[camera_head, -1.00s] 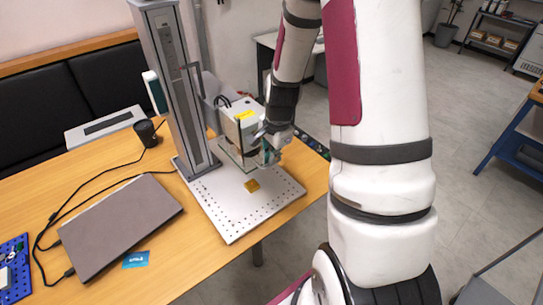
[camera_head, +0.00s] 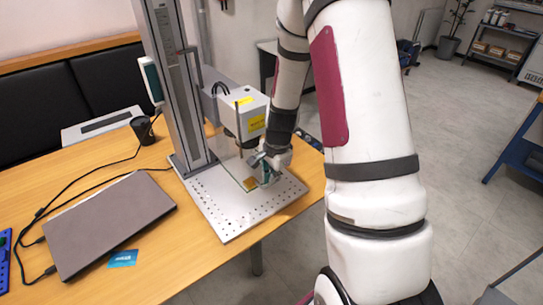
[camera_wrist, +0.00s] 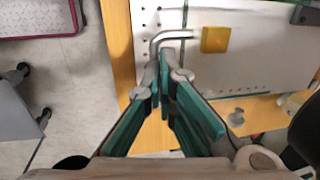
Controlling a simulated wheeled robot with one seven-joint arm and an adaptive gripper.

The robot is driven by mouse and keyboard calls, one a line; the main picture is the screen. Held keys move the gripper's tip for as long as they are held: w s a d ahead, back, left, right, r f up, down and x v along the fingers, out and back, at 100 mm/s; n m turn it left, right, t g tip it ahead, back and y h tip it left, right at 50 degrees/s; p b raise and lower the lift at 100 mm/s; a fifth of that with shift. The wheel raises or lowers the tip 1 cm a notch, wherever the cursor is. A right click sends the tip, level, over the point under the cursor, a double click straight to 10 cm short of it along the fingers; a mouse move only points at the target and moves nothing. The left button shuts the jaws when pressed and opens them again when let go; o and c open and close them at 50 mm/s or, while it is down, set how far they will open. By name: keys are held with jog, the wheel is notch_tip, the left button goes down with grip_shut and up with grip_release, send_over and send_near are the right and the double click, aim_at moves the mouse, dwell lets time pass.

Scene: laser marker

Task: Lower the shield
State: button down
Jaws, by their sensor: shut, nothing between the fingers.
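The laser marker's head (camera_head: 247,112) is a white box with yellow labels on a tall grey column (camera_head: 183,85). The shield (camera_head: 232,165) is a clear panel hanging below the head, its lower edge close to the perforated base plate (camera_head: 228,222). My gripper (camera_head: 264,172) is low at the shield's right side, above the plate. In the wrist view, my gripper's green-padded fingers (camera_wrist: 170,78) are closed together with nothing between them. A bent metal rod (camera_wrist: 166,37) lies just beyond the fingertips; whether they touch it is unclear.
A small yellow block (camera_head: 250,183) sits on the base plate and also shows in the wrist view (camera_wrist: 215,39). A closed laptop (camera_head: 108,222), a blue card (camera_head: 123,258), a black cup (camera_head: 142,129) and cables lie on the wooden table to the left.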

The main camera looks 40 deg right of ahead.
jog(key=shift+s+f+b, duration=0.15)
jog(key=shift+f+b, duration=1.1)
jog(key=shift+f, duration=1.85)
notch_tip(320, 180, up, 14)
jog(key=s+p, duration=0.2)
jog(key=shift+s+p, duration=0.15)
jog(key=shift+p, duration=0.25)
